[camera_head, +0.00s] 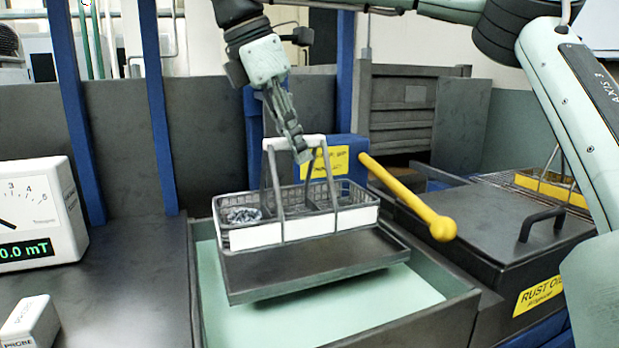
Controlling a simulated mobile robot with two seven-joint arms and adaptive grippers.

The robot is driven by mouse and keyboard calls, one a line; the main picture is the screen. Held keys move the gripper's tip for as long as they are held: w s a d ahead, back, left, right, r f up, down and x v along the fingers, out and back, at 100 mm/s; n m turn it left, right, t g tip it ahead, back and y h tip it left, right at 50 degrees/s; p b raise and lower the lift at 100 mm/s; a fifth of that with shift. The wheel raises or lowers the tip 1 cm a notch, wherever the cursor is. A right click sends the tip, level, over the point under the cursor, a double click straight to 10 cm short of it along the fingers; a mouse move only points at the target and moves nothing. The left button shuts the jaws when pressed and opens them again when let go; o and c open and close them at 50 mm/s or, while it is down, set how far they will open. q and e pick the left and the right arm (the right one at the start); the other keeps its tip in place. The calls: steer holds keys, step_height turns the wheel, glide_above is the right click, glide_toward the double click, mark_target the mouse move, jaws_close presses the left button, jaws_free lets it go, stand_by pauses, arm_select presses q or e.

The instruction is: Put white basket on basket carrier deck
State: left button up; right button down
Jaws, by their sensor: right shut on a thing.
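The white basket (292,231) is a dark wire basket with a white front plate and a tall handle with a white top bar. Small metal parts lie in its left end. My right gripper (300,153) comes down from above and is shut on the handle's top bar. The basket is upright over the basket carrier deck (315,274), a dark grey tilted plate. I cannot tell whether the basket's underside touches the deck. My left gripper is not in view.
The deck is over an open tank (220,312) with pale green liquid. A yellow lever (405,195) with a ball end sticks out right of the basket. A lidded rust oil tank (490,230) and a yellow basket (548,187) are at right. A meter (40,215) stands left.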

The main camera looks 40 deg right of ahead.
mark_target(309, 175)
steer(key=shift+s+d+f, duration=0.1)
steer(key=shift+d+f, duration=0.3)
steer(key=shift+d, duration=0.25)
steer(key=shift+s+d+f, duration=0.1)
steer(key=shift+d+f, duration=0.25)
steer(key=shift+d, duration=0.25)
steer(key=shift+f, duration=2.05)
steer(key=c, duration=1.5)
jaws_free()
steer(key=v, duration=1.2)
steer(key=shift+a, duration=0.15)
